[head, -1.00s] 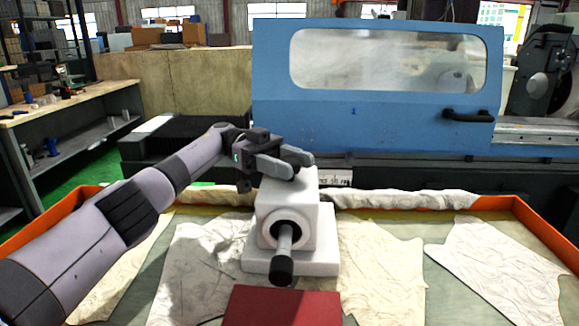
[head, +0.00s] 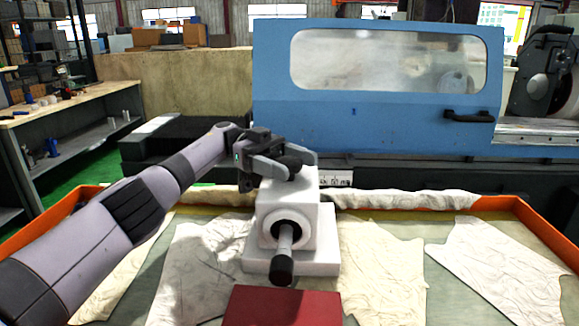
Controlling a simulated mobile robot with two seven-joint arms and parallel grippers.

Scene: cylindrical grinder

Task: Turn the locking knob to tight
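A white block-shaped unit (head: 302,214) stands on the table, with a grey shaft and black handle (head: 283,262) at its front. A small dark knob (head: 291,162) is at the top of the unit, partly hidden by my fingers. My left gripper (head: 297,166) reaches in from the left above the unit. Its two grey fingers are spread, one on each side of the knob. I cannot tell whether either finger touches it. Any tight or loose marking is not visible. My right gripper is not in view.
A dark red box (head: 282,306) lies in front of the unit. Pale cloths (head: 384,262) lie around it on the table, which has an orange rim (head: 541,228). A blue machine cover (head: 375,125) with a window stands close behind. The right of the table is free of tall objects.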

